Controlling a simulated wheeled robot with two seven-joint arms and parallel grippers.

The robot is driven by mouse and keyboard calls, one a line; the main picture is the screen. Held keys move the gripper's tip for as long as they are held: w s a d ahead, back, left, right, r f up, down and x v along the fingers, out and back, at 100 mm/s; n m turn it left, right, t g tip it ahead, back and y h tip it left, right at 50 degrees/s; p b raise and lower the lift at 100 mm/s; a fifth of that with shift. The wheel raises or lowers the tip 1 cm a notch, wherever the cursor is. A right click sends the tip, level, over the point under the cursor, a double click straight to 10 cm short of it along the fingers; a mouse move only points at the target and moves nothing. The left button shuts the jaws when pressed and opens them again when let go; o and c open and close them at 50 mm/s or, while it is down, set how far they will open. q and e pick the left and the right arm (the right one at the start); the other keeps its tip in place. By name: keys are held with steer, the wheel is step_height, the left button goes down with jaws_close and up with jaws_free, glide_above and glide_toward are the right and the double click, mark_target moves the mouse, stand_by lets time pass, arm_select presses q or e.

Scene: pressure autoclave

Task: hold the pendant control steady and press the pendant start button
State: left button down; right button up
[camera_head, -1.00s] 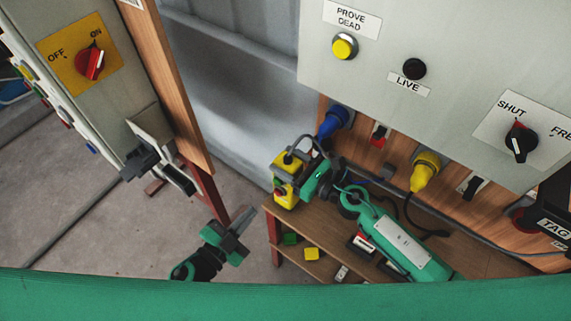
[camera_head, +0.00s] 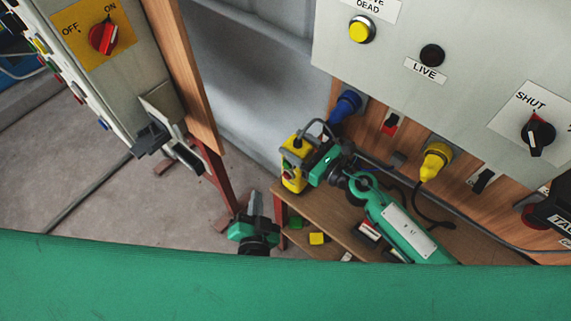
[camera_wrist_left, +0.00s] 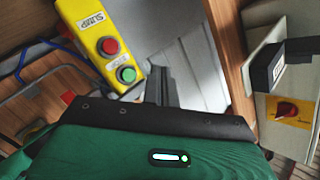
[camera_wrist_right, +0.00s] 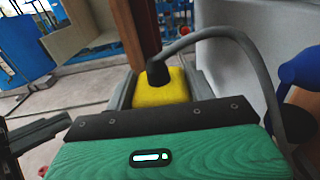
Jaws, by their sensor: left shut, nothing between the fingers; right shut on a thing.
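The yellow pendant control (camera_head: 296,164) hangs by its grey cable near the bench corner in the head view. My right gripper (camera_head: 309,168) is shut on it; in the right wrist view the yellow body (camera_wrist_right: 162,88) sits between the fingers. In the left wrist view the pendant (camera_wrist_left: 101,42) is labelled SUMP and has a red button (camera_wrist_left: 110,46) above a green button (camera_wrist_left: 126,74). My left gripper (camera_head: 254,203) is shut and empty, below and left of the pendant. In its wrist view the fingertips (camera_wrist_left: 161,80) are beside the green button, apart from it as far as I can tell.
A cabinet with a red OFF/ON switch (camera_head: 104,37) stands at left. A grey panel (camera_head: 400,70) with a yellow button is at upper right, with blue (camera_head: 346,104) and yellow plugs (camera_head: 436,160) below. A wooden bench (camera_head: 345,217) lies under my right arm.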

mark_target(287, 165)
arm_select(q)
steer(key=shift+s+a+r+n+y, duration=0.25)
steer(key=shift+s+n+y, duration=0.15)
steer(key=shift+y, duration=0.2)
steer(key=shift+w+d, duration=0.1)
steer(key=shift+d, duration=0.05)
steer(key=w+d, duration=0.5)
steer(key=w, duration=0.2)
steer(key=shift+d, duration=0.1)
stand_by(2.0)
steer(key=shift+w+d, duration=0.15)
steer(key=shift+w, duration=0.15)
steer(key=shift+w+d, duration=0.3)
steer(key=shift+w, duration=0.1)
stand_by(0.8)
steer(key=shift+s+a, duration=0.55)
steer(key=shift+s, duration=0.2)
